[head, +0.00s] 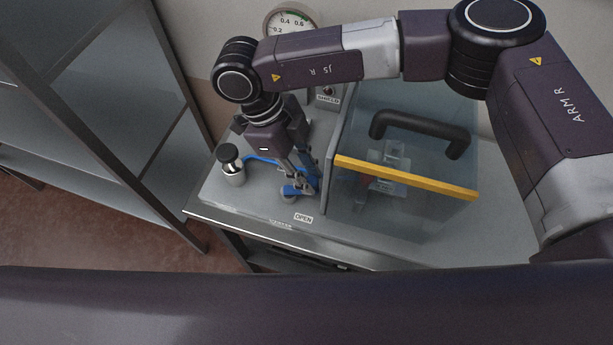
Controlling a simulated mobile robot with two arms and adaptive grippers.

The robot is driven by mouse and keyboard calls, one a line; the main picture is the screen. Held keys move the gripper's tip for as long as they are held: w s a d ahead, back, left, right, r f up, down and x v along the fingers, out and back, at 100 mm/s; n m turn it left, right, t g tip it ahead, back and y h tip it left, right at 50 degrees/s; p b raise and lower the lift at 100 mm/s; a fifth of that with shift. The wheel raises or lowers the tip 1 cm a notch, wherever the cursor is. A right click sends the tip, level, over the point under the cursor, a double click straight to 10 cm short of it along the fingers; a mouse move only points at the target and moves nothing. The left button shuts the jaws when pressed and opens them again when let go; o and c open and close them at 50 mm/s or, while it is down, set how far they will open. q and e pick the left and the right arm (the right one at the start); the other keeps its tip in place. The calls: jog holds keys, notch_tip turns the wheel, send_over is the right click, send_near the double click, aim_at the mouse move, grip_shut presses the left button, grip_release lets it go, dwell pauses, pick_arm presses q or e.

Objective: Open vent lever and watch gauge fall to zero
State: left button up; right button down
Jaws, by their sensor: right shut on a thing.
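My right gripper (300,191) points down at the left part of the bench-top unit, fingers shut on the blue vent lever (289,190). The fingers hide much of the lever, so its exact angle is hard to tell. The lever's blue end lies just behind the OPEN label (303,217). The round gauge (290,19) stands at the back. My left gripper is out of view.
A clear shield (345,205) with a black handle (421,129) and yellow edge (407,178) stands right of the gripper. A black-capped metal cylinder (232,172) and blue line (262,159) are on its left. A metal shelf (115,190) stands farther left.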

jog(key=shift+s+f+m+g+b, duration=0.1)
jog(key=shift+s+m+g+b, duration=0.1)
jog(key=shift+m+b, duration=0.35)
jog(key=shift+s+f+m+g+b, duration=0.1)
jog(key=shift+s+m+g+b, duration=0.1)
jog(key=shift+m+b, duration=0.3)
jog(key=shift+s+r+m+y+b, duration=0.25)
jog(key=shift+m+y+b, duration=0.25)
jog(key=shift+m, duration=0.45)
jog(key=c, duration=1.7)
grip_release()
jog(key=shift+s+a, duration=0.1)
jog(key=shift+g, duration=0.3)
